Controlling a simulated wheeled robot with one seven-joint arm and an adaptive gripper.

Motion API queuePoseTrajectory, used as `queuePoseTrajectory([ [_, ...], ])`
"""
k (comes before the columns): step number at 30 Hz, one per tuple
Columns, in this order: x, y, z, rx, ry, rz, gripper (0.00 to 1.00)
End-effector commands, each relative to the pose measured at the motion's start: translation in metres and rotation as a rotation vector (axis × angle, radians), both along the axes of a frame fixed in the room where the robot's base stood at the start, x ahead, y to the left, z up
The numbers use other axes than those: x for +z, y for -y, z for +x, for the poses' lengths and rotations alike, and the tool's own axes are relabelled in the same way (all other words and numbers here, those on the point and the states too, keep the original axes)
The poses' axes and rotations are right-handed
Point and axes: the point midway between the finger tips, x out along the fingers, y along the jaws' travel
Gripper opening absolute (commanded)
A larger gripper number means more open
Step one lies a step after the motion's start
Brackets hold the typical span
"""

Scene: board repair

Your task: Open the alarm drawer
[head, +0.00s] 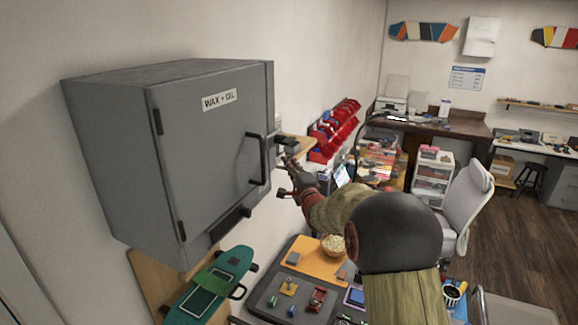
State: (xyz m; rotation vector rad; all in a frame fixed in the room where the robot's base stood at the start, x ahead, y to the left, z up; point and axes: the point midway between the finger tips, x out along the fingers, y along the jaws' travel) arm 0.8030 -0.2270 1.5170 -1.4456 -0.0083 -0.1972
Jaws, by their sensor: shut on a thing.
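My gripper (288,158) is at the end of my arm, just right of the grey wall cabinet's door edge. It is shut on a small dark part (287,142) near the wall. The fingertips are small and partly covered, so I cannot tell whether this part is the alarm drawer's pull. A small pale box (278,124) shows on the wall behind the cabinet edge, mostly hidden. I cannot make out a label for the alarm drawer.
The grey cabinet (200,165), marked WAX + OIL, is shut, its black handle (257,160) close left of my gripper. Red bins (335,130) line the wall beyond. Open floor lies right.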

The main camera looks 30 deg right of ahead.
Motion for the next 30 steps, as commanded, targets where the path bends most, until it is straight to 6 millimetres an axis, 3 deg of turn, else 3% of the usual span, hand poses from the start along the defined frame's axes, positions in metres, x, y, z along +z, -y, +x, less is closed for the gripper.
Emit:
queuePoseTrajectory([
  [14,-0.002,0.002,-0.002,0.000,-0.003,0.001,0.00],
  [17,-0.003,0.013,-0.014,-0.004,-0.001,0.002,0.00],
  [25,-0.003,0.058,-0.072,-0.006,-0.005,0.001,0.00],
  [30,-0.002,0.073,-0.092,-0.003,-0.004,0.003,0.00],
])
